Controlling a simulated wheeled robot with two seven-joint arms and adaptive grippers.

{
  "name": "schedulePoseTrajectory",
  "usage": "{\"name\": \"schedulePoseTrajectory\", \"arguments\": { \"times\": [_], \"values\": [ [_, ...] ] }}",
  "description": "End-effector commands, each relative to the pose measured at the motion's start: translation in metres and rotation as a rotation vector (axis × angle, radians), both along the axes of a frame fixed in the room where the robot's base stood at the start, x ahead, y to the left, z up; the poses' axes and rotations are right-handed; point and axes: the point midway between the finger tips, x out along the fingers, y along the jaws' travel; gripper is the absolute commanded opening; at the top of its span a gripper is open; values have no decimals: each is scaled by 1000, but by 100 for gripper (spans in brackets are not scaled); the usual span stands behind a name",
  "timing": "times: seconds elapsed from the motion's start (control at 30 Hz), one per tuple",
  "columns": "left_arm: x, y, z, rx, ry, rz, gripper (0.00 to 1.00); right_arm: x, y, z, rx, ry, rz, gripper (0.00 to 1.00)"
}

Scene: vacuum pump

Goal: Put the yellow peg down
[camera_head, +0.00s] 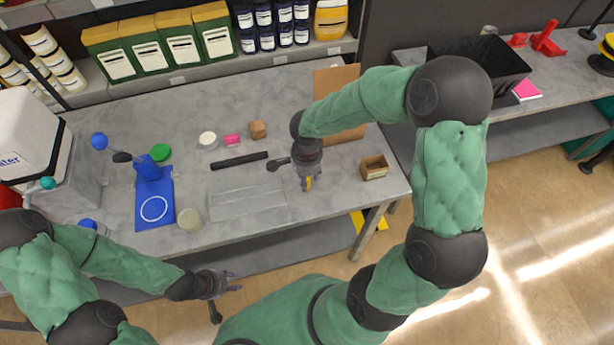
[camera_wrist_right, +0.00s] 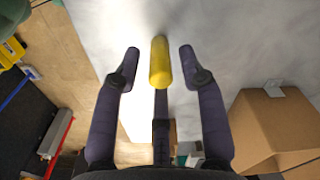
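The yellow peg (camera_wrist_right: 160,64) lies between the fingers of my right gripper (camera_wrist_right: 159,58) in the right wrist view. Clear gaps show between the peg and both side fingers, which are spread. A third finger sits behind the peg's near end; whether it touches is unclear. In the head view my right gripper (camera_head: 308,180) points down at the table's front part, and a sliver of the yellow peg (camera_head: 308,184) shows at its fingers. Whether the peg rests on the grey table (camera_head: 270,215) is hard to tell. My left gripper (camera_head: 228,292) is empty, with spread fingers, in front of the table.
A small open brown box (camera_head: 374,168) stands right of my right gripper. A clear tray (camera_head: 246,203) and a black bar (camera_head: 239,160) lie to its left. A blue stand (camera_head: 154,205) is further left. A brown board (camera_head: 337,82) is behind my right arm.

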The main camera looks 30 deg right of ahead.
Motion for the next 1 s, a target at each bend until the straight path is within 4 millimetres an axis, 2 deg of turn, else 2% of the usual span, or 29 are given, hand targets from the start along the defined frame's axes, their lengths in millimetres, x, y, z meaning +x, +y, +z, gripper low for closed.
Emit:
{"name": "schedulePoseTrajectory", "arguments": {
  "times": [0.4,0.57,0.8,1.0],
  "values": [
    [0,0,6,0,0,0,40,0,0,6,0,-1,0,43],
    [0,0,10,0,0,0,40,1,0,34,-1,-5,-1,43],
    [0,0,19,0,0,0,40,1,1,83,0,-6,-1,43],
    [0,0,23,0,0,0,40,0,1,112,0,-3,1,43]
  ]
}}
